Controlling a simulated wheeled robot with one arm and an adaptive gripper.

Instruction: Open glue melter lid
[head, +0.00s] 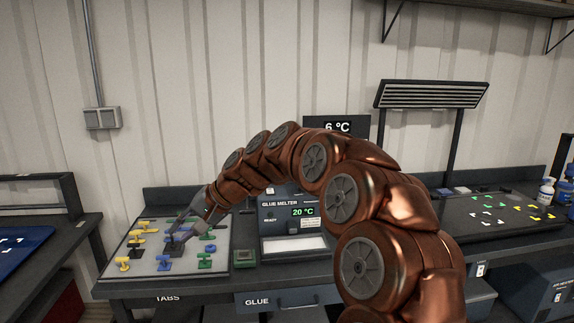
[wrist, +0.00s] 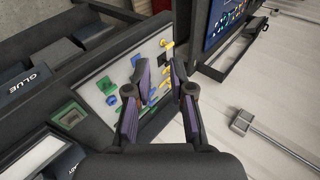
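The glue melter (head: 275,222) is a dark box on the workbench in the head view, with a display reading 20 °C and the word READY. My arm crosses in front of its top, so I cannot tell how its lid stands. Part of the melter (wrist: 70,166) also shows at the lower left of the wrist view. My gripper (head: 184,228) is left of the melter, above the board of coloured tabs. In the wrist view my gripper (wrist: 162,72) has its fingers apart with nothing held between them.
The white tab board (head: 212,262) holds several yellow, blue, green and black tabs. A lamp (head: 430,95) stands over a dark mat (head: 480,232) to the right. A GLUE drawer (head: 300,298) is below.

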